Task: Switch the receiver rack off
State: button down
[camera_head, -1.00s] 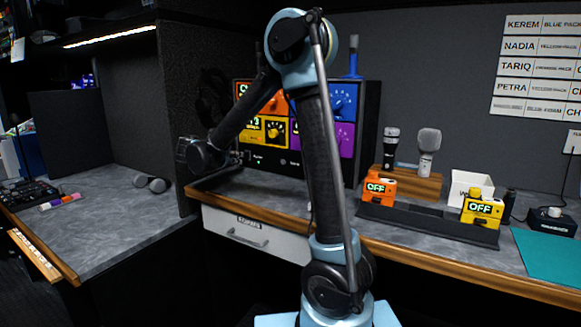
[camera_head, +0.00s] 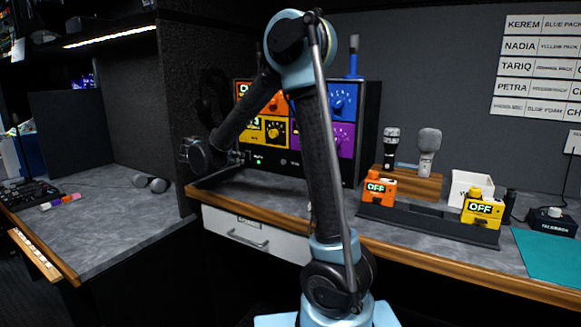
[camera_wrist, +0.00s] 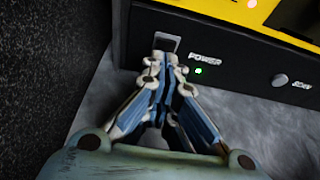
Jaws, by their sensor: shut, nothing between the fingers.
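The receiver rack (camera_head: 370,120) is a black case with orange, blue, yellow and purple units, standing on the back counter. My arm hides part of its front. Its lower panel shows a switch (camera_wrist: 167,42) at the left, beside the word POWER. A small green light (camera_wrist: 198,71) is lit under that word; it also shows in the head view. My gripper (camera_wrist: 165,62) is shut and empty, its fingertips just below the switch, close against the panel. I cannot tell whether they touch it. In the head view my gripper (camera_head: 240,157) is at the rack's lower left.
An orange pack (camera_head: 378,190) and a yellow pack (camera_head: 482,209), both reading OFF, sit in a dark tray (camera_head: 428,220) to the right. Two microphones stand on a wooden block (camera_head: 410,184) behind. A dark partition (camera_wrist: 45,70) is close to my gripper's left.

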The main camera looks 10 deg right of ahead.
jog(key=shift+x, duration=1)
dwell(0.7)
jog(key=shift+v, duration=3.5)
